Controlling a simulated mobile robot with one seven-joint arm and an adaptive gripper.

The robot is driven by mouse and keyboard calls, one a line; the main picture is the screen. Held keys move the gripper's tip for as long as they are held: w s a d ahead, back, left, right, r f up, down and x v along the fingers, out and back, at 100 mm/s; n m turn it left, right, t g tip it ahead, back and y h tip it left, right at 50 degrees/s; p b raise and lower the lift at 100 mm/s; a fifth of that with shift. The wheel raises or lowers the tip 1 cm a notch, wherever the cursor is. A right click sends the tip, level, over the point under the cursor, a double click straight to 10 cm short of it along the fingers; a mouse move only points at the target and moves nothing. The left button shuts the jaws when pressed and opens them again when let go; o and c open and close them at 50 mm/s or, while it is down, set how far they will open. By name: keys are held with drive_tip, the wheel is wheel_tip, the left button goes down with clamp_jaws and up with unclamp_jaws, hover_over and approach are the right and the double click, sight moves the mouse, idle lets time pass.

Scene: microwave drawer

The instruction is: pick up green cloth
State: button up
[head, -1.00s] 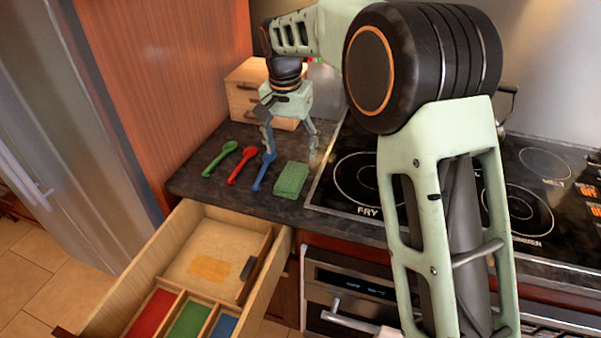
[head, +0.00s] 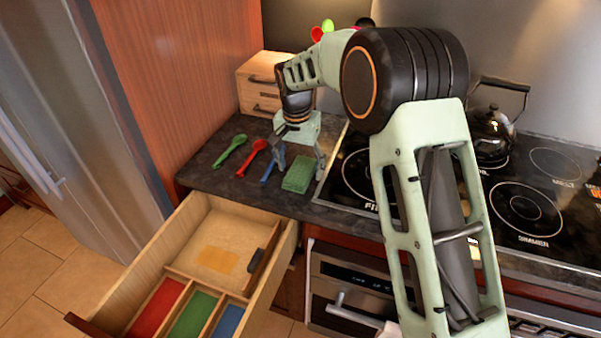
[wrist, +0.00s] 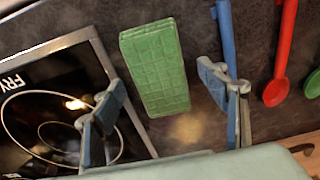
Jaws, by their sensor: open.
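The green cloth (head: 299,174) is a folded, block-like piece with a grid texture, lying flat on the dark counter near the cooktop's left edge. It also shows in the wrist view (wrist: 155,68), upper middle, with nothing covering it. My gripper (head: 299,163) is open and empty above the counter, just behind the cloth in the head view. In the wrist view its two fingers (wrist: 165,105) are spread wide, one to each side of the cloth's lower part in the picture. The fingers look apart from the cloth.
A blue utensil (head: 267,173), a red spoon (head: 252,157) and a green spoon (head: 230,150) lie left of the cloth. The cooktop (head: 350,180) is close on the right. An open drawer (head: 158,250) with coloured compartments is below. A wooden box (head: 258,85) stands behind.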

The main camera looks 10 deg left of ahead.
sight(300, 169)
drive_tip(key=c, duration=1.1)
drive_tip(key=shift+r, duration=0.6)
wheel_tip(300, 169, up, 2)
drive_tip(key=shift+s+r, duration=0.15)
drive_tip(key=shift+r, duration=0.05)
drive_tip(key=s+r, duration=0.2)
drive_tip(key=r, duration=0.1)
drive_tip(key=s+r+b, duration=0.1)
drive_tip(key=s, duration=0.1)
drive_tip(key=shift+a+r, duration=0.3)
drive_tip(key=shift+r, duration=0.1)
drive_tip(key=s+r, duration=0.1)
drive_tip(key=s, duration=0.2)
drive_tip(key=s+r, duration=0.2)
drive_tip(key=s, duration=0.1)
drive_tip(key=s+a+r+b, duration=0.1)
drive_tip(key=s, duration=0.2)
drive_tip(key=shift+s+r, duration=0.3)
drive_tip(key=shift+s, duration=0.05)
